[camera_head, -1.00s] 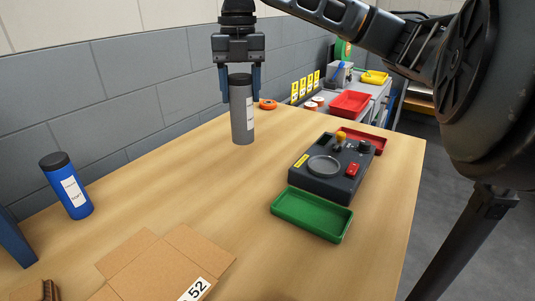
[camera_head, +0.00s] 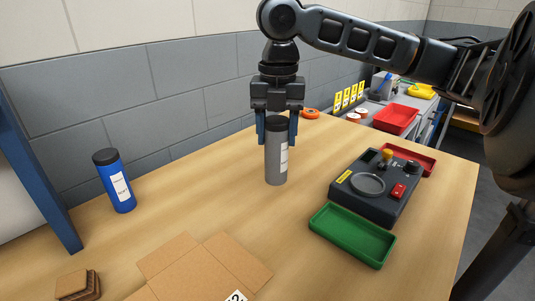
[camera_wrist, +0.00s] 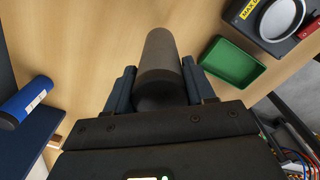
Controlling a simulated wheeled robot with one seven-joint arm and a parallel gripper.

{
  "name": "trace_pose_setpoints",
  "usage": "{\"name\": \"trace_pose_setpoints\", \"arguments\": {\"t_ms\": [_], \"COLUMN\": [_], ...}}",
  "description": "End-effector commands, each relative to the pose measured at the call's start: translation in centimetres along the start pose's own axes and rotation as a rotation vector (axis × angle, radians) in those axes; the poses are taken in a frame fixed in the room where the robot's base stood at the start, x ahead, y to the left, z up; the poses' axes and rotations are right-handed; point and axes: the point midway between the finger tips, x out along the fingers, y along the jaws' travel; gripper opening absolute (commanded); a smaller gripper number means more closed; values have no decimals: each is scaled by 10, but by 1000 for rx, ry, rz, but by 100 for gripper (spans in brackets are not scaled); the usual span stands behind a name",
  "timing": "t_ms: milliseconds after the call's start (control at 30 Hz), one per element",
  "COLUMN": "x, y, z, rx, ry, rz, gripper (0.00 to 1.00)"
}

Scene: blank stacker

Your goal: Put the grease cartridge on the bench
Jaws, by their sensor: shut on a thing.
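A grey cylinder with a black cap and a white label, which looks like the grease cartridge (camera_head: 275,165), stands upright at the bench (camera_head: 205,205). My gripper (camera_head: 279,130) comes down from above and is shut on its upper part, one blue finger on each side. In the wrist view the cartridge (camera_wrist: 160,55) lies between the two fingers (camera_wrist: 160,88). I cannot tell for sure whether its base touches the bench top. A blue bottle-like cylinder (camera_head: 117,185) with a black cap stands apart to the left, also seen in the wrist view (camera_wrist: 27,100).
A dark device with a round plate (camera_head: 372,205) stands right of the cartridge, with a green tray (camera_head: 350,238) in front and a red tray (camera_head: 424,163) behind. An orange ring (camera_head: 311,113) lies behind.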

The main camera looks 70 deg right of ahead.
Motion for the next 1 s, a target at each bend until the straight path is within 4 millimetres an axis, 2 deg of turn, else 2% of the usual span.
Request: {"name": "trace_pose_setpoints", "arguments": {"t_ms": [100,200,267,533,1000], "x": [9,14,17,50,59], "y": [16,22,24,24,24], "z": [-4,-5,-6,-5,-5], "rx": [-2,0,2,3,3], "ry": [1,0,0,-2,-4], "rz": [-1,0,0,3,5], "gripper": [23,23,23,23,23]}}
